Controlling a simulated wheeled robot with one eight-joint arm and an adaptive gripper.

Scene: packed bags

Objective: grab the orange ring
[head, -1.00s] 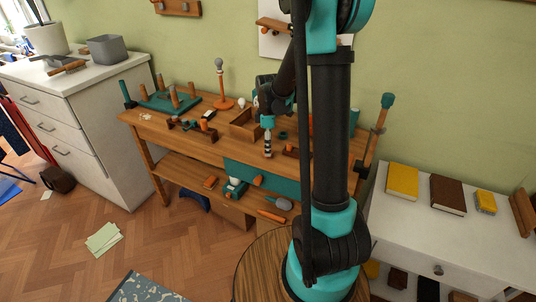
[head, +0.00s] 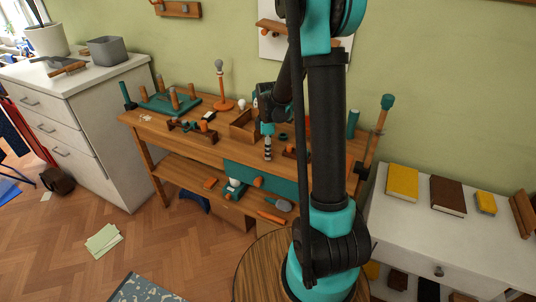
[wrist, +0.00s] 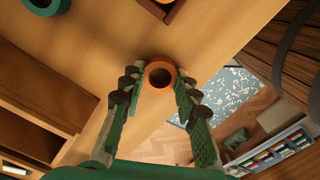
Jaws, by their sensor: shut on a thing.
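The orange ring (wrist: 160,73) shows in the wrist view between the tips of my gripper (wrist: 158,85), by the front edge of the wooden workbench (wrist: 130,35). The green fingers with dark round pads are shut on it, one on each side. Its dark hole faces the camera. I cannot tell whether it touches the bench top. In the head view my gripper (head: 268,153) points down over the front part of the bench, and the ring is too small to make out there.
A teal ring (wrist: 45,4) and a wooden tray (wrist: 172,12) with an orange piece lie near the ring. A wooden box (head: 243,128), a lamp-like orange stand (head: 222,102) and a teal peg board (head: 170,104) stand on the bench. A white cabinet (head: 455,235) with books is at right.

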